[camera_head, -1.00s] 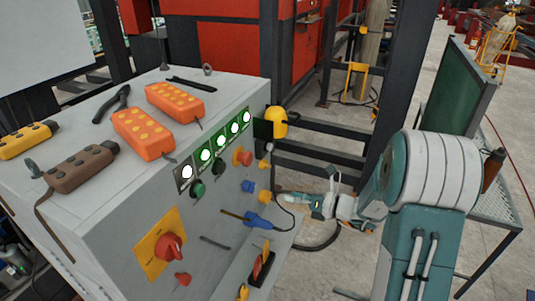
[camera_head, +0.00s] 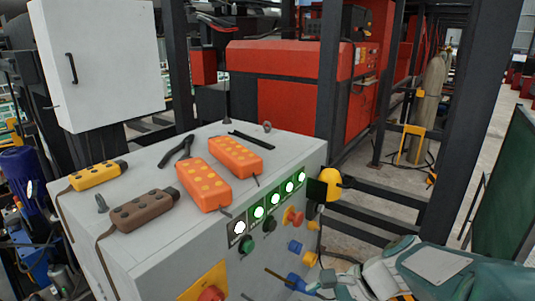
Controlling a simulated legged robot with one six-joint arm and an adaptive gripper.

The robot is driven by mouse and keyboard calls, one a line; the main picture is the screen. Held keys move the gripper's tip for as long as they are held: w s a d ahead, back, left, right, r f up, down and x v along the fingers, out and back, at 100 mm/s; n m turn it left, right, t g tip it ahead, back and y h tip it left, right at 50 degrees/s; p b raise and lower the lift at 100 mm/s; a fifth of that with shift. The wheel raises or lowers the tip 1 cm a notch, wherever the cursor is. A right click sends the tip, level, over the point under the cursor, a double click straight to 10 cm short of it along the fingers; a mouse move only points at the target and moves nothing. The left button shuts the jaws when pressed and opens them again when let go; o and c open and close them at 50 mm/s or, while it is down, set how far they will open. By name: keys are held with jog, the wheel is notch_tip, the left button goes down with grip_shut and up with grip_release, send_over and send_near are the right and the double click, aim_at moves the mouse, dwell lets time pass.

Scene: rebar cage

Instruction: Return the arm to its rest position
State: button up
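My arm (camera_head: 440,268), teal and white, shows at the bottom right of the head view. It lies to the right of the grey control box and low in the picture. A white link of it shows near the box's front face, and the lower edge cuts off the rest. I cannot make out my gripper's fingers, so whether they are open or shut does not show. No held object is visible.
The grey control box (camera_head: 140,248) carries two orange pendants (camera_head: 205,186), a yellow one (camera_head: 97,176), a brown one (camera_head: 145,210) and black pliers (camera_head: 176,151). Lit buttons and knobs jut from its front. A black post (camera_head: 474,110) and a green panel (camera_head: 508,190) stand right.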

jog(key=s+d+r+n+t+h, duration=0.4)
jog(key=s+n+h, duration=0.4)
jog(key=n, duration=0.6)
jog(key=shift+s+d+r+n+h, duration=0.3)
jog(key=shift+s+d+r, duration=0.3)
jog(key=shift+s+d, duration=0.4)
jog(key=shift+s+a, duration=0.1)
jog(key=shift+a, duration=0.05)
